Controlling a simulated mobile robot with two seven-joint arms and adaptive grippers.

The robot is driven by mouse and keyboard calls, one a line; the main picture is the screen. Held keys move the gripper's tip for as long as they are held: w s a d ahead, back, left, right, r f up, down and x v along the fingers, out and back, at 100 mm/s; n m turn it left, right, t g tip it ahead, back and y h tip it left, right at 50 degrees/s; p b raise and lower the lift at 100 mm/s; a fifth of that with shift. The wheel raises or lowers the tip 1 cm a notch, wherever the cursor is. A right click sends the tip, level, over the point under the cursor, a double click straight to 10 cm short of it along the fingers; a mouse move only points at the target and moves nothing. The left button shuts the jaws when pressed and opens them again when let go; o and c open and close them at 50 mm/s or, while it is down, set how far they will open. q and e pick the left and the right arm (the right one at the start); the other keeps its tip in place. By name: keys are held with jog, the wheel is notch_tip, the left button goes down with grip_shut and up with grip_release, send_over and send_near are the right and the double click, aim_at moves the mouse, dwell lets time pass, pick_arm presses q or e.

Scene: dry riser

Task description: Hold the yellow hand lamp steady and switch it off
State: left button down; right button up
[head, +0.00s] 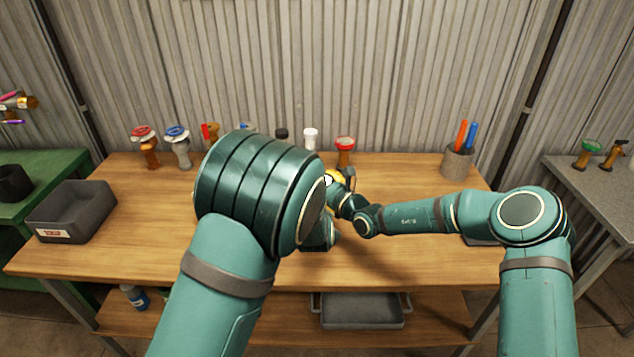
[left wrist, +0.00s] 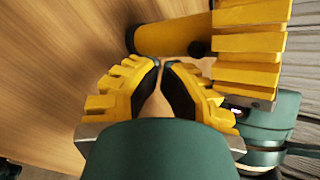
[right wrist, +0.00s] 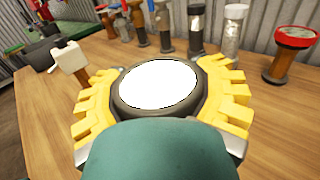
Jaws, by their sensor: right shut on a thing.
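The yellow hand lamp (head: 335,176) is mostly hidden behind my left arm in the head view. In the right wrist view its round face (right wrist: 158,85) is bright white, inside a dark rim. My right gripper (right wrist: 160,70) is shut on the lamp head, one finger on each side. In the left wrist view the yellow lamp handle (left wrist: 170,38) with a dark button-like part lies just beyond my left fingertips, beside the right gripper's fingers (left wrist: 250,50). My left gripper (left wrist: 160,62) has its tips almost together with nothing between them; contact with the lamp is unclear.
Several capped or valve-topped items line the bench back, including a red-topped one (head: 345,148) and a white-capped one (head: 310,138). A pen cup (head: 457,162) stands right, a grey bin (head: 72,212) left. A white block-headed item (right wrist: 70,60) stands near the lamp.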

pick_arm(q)
jog(key=shift+w, duration=0.2)
pick_arm(e)
jog(key=shift+a, duration=0.1)
dwell(0.4)
pick_arm(q)
jog(key=shift+w, duration=0.3)
jog(key=shift+w+r, duration=0.25)
jog(key=shift+w, duration=0.45)
pick_arm(e)
jog(key=shift+s+a+f, duration=0.1)
jog(key=shift+s+a, duration=0.05)
jog(key=shift+a, duration=0.05)
dwell(0.3)
pick_arm(q)
jog(key=shift+s, duration=0.1)
jog(key=shift+s+d+r, duration=0.1)
jog(key=shift+s+d, duration=0.2)
jog(key=shift+s, duration=0.25)
jog(key=shift+s+d+r, duration=0.1)
jog(key=shift+s+d, duration=0.2)
jog(key=shift+s, duration=0.2)
pick_arm(e)
jog(key=shift+d+f, duration=0.1)
jog(key=shift+d, duration=0.05)
